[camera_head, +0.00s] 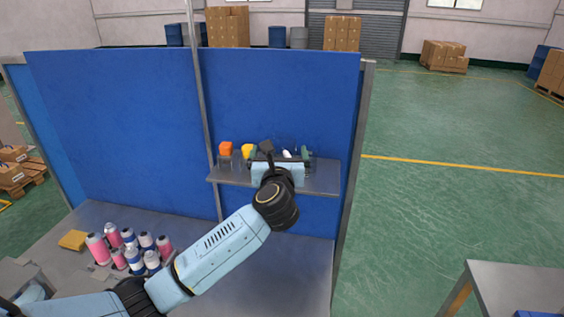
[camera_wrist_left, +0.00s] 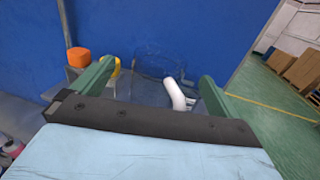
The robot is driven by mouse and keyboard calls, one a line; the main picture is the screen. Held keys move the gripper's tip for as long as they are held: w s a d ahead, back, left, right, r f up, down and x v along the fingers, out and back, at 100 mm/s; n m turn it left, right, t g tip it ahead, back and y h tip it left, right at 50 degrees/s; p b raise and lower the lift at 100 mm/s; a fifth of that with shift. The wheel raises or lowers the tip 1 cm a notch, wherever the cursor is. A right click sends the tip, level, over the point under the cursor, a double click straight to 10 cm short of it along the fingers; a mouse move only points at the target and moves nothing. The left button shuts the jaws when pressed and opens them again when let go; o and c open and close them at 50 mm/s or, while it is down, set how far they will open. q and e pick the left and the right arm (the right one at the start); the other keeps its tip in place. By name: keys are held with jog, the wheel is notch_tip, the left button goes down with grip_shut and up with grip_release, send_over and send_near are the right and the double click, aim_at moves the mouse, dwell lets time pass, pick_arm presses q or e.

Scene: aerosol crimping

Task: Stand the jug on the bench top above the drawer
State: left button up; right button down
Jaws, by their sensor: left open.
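The jug (camera_wrist_left: 178,94) looks like a clear vessel with a white curved part, probably its handle, and stands on the grey shelf (camera_head: 322,180) on the blue wall. In the head view it is mostly hidden behind my left gripper (camera_head: 279,154). My left gripper is open at the shelf. In the left wrist view its green fingers (camera_wrist_left: 156,88) stand wide apart, with the jug showing between and beyond them. I cannot tell whether they touch it. The grey bench top (camera_head: 290,262) lies below the shelf. I cannot make out the drawer. My right gripper is not in view.
An orange-topped item (camera_head: 225,148) and a yellow-topped item (camera_head: 247,151) stand on the shelf, left of my gripper. The bench's right part is clear. A grey post (camera_head: 203,110) rises before the wall.

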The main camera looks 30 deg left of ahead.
aim_at(280, 148)
pick_arm(q)
jog(key=x, duration=0.3)
jog(key=shift+w, duration=0.2)
jog(key=shift+r, duration=0.1)
jog(key=c, duration=1.5)
